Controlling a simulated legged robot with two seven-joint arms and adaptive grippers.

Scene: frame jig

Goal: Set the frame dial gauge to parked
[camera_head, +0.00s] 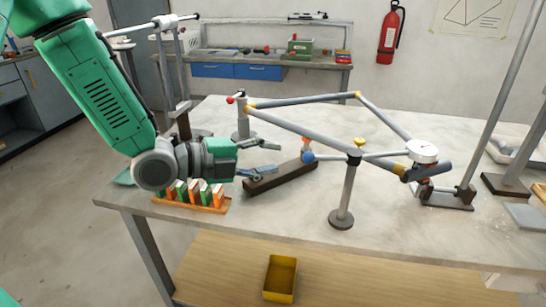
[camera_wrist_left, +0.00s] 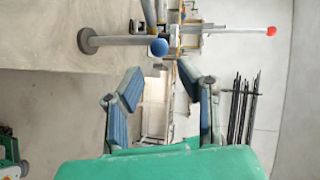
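My left gripper (camera_head: 270,160) is open and empty above the table's left part, well left of the gauge. In the left wrist view its two blue-padded fingers (camera_wrist_left: 160,85) stand apart with nothing between them. A blue ball (camera_head: 309,157) on the jig is just right of the fingertips; it also shows in the wrist view (camera_wrist_left: 158,47). My right gripper is not in view.
A rack of orange, green and white blocks (camera_head: 190,198) stands below my left wrist. A dark bar (camera_head: 280,178) lies beneath the fingers. A post on a round base (camera_head: 342,205) supports the frame. A red knob (camera_head: 230,99) sticks out at the frame's left.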

